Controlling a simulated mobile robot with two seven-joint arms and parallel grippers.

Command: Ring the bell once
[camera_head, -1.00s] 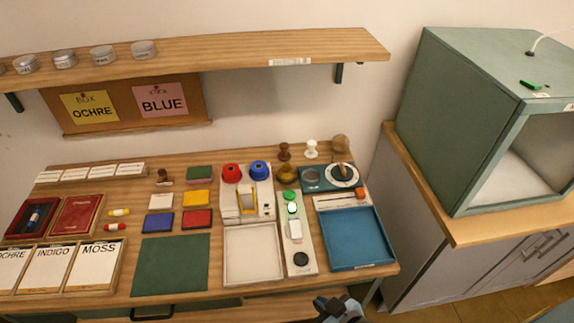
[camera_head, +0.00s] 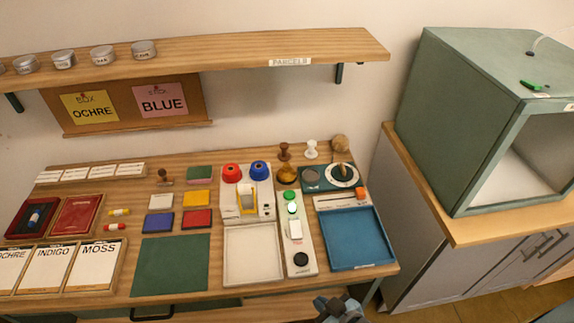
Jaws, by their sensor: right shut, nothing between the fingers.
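A small brass-coloured dome (camera_head: 287,173), which looks like the bell, stands at the back of the wooden table, right of the blue and red round pieces. It is small in the picture, so its top is hard to make out. My right gripper (camera_head: 340,307) shows at the bottom edge, in front of the table's front edge. It is shut and empty, well apart from the dome. My left gripper is out of view.
Between my right gripper and the dome lie a blue tray (camera_head: 325,260), a pale panel with round buttons (camera_head: 309,262) and a white tray (camera_head: 230,280). Stamps (camera_head: 311,149) stand behind the dome. A wooden shelf (camera_head: 220,52) hangs above.

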